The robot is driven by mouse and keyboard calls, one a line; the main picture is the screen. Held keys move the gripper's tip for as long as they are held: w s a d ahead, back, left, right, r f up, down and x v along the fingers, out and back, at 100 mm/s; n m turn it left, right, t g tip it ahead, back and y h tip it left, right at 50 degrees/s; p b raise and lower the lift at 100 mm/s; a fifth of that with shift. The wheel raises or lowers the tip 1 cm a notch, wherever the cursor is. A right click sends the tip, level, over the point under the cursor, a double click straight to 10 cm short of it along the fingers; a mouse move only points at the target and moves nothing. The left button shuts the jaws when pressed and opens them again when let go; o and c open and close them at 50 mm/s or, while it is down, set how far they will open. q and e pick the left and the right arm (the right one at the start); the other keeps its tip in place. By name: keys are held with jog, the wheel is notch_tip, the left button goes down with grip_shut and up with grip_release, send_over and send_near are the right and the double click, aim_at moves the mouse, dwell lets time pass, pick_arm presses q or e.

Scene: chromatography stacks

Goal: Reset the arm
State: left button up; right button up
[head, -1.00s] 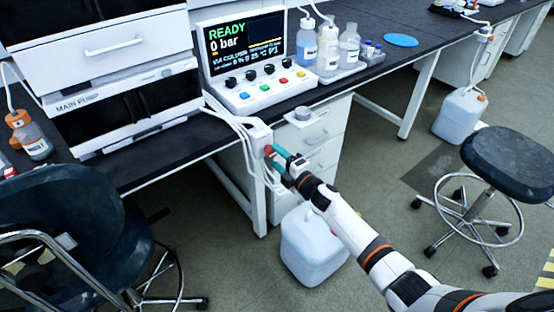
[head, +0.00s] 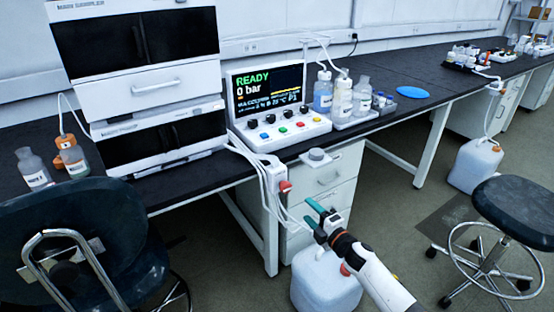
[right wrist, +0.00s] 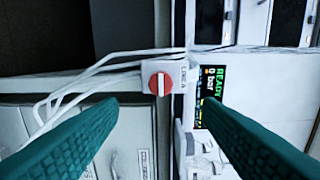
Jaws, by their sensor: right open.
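My right gripper (head: 316,210) is open and empty. It is in front of the drawer unit under the bench, below and to the right of a red knob (head: 285,186) on a white box at the bench's front edge. In the right wrist view the two green fingers are spread wide, and the red knob (right wrist: 160,84) with its white bar shows between and beyond them, apart from both. My left gripper is in neither view.
A control panel (head: 285,135) with a screen reading READY and 0 bar stands on the bench. Bottles (head: 342,97) stand right of it. A white jerrycan (head: 325,285) is on the floor near my right arm. Dark stools (head: 85,235) (head: 515,207) stand at both sides.

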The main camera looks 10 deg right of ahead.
jog(key=s+d+f+m+g+h, duration=0.1)
jog(key=s+f+m+g+h, duration=0.45)
jog(key=s+f, duration=0.85)
jog(key=s+f+m+g+h, duration=0.1)
jog(key=s+f+m+g, duration=0.2)
jog(key=s+f+m, duration=1.05)
jog(key=s+a+f+g, duration=0.25)
jog(key=s+f, duration=0.35)
jog(key=s, duration=0.4)
jog(key=s+a+f+g, duration=0.1)
jog(key=s+f+g, duration=0.4)
jog(key=s, duration=0.6)
pick_arm(q)
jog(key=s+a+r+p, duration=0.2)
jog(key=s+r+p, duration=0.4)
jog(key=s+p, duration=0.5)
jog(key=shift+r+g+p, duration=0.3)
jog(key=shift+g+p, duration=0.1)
jog(key=shift+p, duration=0.65)
pick_arm(e)
jog(key=s+d+r, duration=0.2)
jog(key=s+r, duration=0.3)
jog(key=s, duration=0.5)
jog(key=shift+s+r+m, duration=0.3)
jog(key=shift+r, duration=0.05)
